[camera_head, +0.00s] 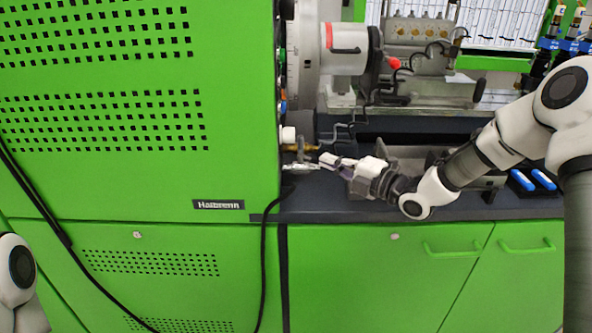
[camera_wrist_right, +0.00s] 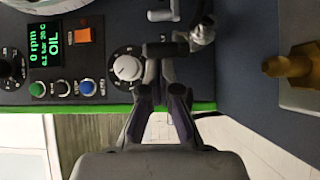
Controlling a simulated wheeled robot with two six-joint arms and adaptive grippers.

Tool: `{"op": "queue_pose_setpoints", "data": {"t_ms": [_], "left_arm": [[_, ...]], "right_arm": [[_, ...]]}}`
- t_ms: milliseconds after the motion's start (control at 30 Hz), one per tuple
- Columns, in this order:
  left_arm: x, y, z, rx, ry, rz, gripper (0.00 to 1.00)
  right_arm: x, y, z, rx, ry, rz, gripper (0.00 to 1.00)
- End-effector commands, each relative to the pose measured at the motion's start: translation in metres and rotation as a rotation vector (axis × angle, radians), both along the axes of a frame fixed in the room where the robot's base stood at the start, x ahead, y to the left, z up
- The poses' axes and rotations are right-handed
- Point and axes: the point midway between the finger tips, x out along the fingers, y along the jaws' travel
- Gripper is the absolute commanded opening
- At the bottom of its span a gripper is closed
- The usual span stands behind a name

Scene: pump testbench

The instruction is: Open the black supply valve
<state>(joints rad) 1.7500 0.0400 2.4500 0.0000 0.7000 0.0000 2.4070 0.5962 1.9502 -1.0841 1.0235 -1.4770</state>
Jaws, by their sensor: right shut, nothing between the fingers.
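A short black bar (camera_wrist_right: 166,49), which looks like the black supply valve's handle, lies just past my right fingertips in the right wrist view. A silver fitting (camera_wrist_right: 202,33) sits at its right end. My right gripper (camera_wrist_right: 159,76) is shut and empty, with its tips close to the bar; I cannot tell whether they touch it. In the head view my right gripper (camera_head: 328,160) is beside the green cabinet's right edge, at a small metal fitting (camera_head: 300,166). The handle is too small to make out there. My left gripper is out of the head view.
A control panel with a white knob (camera_wrist_right: 127,68), an orange switch (camera_wrist_right: 83,36) and a small display (camera_wrist_right: 45,45) is left of the fingers. A brass fitting (camera_wrist_right: 291,66) is at the right. The green cabinet (camera_head: 140,110) bounds the space left of my right gripper.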

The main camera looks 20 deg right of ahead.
Motion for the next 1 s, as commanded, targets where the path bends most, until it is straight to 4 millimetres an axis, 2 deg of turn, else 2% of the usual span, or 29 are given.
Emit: {"op": "queue_pose_setpoints", "data": {"t_ms": [400,1000], "left_arm": [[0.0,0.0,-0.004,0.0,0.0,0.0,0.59],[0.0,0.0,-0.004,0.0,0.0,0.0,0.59]], "right_arm": [[0.012,-0.017,0.0,0.001,-0.001,0.0,0.0],[0.013,-0.019,0.0,0.0,0.0,0.0,0.0]]}}
